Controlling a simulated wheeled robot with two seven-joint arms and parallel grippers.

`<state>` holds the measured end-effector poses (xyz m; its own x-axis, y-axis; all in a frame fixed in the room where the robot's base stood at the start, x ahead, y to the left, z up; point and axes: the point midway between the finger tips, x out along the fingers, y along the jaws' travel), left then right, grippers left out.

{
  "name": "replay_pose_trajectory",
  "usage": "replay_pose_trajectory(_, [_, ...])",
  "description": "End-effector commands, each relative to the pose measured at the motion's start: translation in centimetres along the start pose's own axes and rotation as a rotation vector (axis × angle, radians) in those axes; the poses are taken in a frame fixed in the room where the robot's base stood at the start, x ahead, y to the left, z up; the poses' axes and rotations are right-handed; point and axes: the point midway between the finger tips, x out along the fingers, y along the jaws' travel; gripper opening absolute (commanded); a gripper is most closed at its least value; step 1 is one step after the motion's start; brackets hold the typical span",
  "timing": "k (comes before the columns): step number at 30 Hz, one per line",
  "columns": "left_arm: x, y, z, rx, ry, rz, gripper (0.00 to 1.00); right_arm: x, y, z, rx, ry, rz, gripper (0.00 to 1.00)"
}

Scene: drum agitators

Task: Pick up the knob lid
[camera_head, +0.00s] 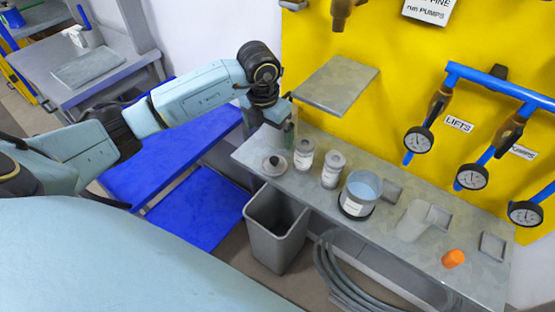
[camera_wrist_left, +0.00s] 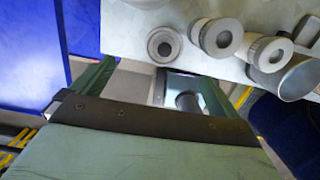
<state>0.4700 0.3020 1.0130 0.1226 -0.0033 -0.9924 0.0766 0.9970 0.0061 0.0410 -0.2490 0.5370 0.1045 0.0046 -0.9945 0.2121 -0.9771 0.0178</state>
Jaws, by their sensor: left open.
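The knob lid (camera_head: 274,163) is a round grey disc with a small knob on top. It lies flat near the left end of the grey shelf (camera_head: 400,256). It also shows in the left wrist view (camera_wrist_left: 164,45), past the fingertips, with nothing touching it. My left gripper (camera_head: 282,130) is above and a little behind the lid in the head view, near the small upper shelf. In the left wrist view its two green fingers (camera_wrist_left: 155,80) are spread wide with nothing held between them. My right gripper is in neither view.
Two labelled jars (camera_head: 304,154) (camera_head: 332,170) stand right of the lid. A metal pot (camera_head: 359,194), a clear cup (camera_head: 412,221) and an orange cap (camera_head: 453,259) are further right. A small plate (camera_head: 337,84) juts out above. A grey bin (camera_head: 275,238) stands below the shelf.

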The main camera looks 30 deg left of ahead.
Motion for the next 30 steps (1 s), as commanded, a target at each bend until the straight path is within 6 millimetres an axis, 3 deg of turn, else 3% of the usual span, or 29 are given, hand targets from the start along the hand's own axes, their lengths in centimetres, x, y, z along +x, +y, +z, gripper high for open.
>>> replay_pose_trajectory(3, [2.7, -0.2, -0.2, -0.001, 0.008, -0.004, 0.99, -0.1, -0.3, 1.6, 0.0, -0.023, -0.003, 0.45])
replay_pose_trajectory(9, [5.8, -0.2, -0.1, -0.001, 0.004, -0.006, 0.99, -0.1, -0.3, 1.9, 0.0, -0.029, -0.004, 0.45])
replay_pose_trajectory(16, [7.4, -0.5, -0.2, 0.001, 0.004, -0.008, 0.99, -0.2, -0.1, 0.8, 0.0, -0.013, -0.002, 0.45])
replay_pose_trajectory(24, [11.2, -1.0, -0.3, -0.001, 0.004, -0.006, 0.99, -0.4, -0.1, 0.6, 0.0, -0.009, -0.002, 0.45])
replay_pose_trajectory(30, [11.8, -1.0, -0.3, 0.001, 0.002, -0.006, 0.99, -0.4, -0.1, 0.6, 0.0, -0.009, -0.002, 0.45])
